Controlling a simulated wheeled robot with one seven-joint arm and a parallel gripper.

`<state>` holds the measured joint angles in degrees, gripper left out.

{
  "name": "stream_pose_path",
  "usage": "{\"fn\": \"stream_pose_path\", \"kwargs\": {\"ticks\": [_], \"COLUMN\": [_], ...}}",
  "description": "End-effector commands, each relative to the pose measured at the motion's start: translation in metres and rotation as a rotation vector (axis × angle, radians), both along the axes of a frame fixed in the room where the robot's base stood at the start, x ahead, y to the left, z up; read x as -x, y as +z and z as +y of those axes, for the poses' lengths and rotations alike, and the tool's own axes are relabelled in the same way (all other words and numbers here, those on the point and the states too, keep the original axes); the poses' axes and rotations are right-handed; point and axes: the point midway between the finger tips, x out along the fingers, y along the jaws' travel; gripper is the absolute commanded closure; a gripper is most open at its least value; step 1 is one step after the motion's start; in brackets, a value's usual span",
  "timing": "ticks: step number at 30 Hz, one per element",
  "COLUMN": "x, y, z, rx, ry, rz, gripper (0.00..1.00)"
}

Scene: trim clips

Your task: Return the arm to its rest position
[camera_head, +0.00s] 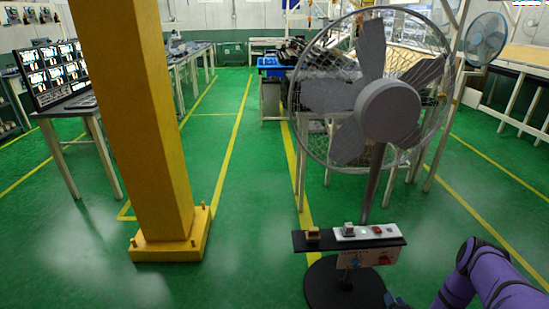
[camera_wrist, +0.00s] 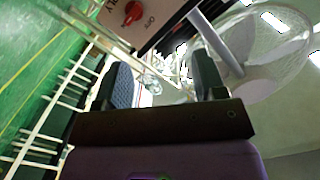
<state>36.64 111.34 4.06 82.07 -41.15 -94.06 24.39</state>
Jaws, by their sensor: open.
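My purple arm (camera_head: 490,275) reaches in from the lower right in the head view. The tip of my gripper shows only partly there, at the bottom edge below the panel. In the wrist view my gripper (camera_wrist: 164,80) has its two dark fingers apart, with nothing held between them. Beyond the fingers is a panel with a red knob (camera_wrist: 133,12) and the word OFF.
A large caged fan (camera_head: 388,110) stands on a round black base (camera_head: 345,285) close to my arm. A yellow column (camera_head: 140,120) rises at the left. Tables (camera_head: 75,108) and a blue bin (camera_head: 270,66) stand farther back. Green floor between column and fan is clear.

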Motion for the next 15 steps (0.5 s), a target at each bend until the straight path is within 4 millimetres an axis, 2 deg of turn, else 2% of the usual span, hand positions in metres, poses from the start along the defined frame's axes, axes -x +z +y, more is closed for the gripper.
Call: {"fn": "stream_pose_path", "kwargs": {"ticks": [8,15], "x": [-0.057,-0.121], "y": [0.049,0.124], "z": [-0.023,-0.042], "rx": [0.086,0.2], "ry": [0.028,0.055], "rz": [0.063,0.155], "gripper": [0.36,0.36]}}
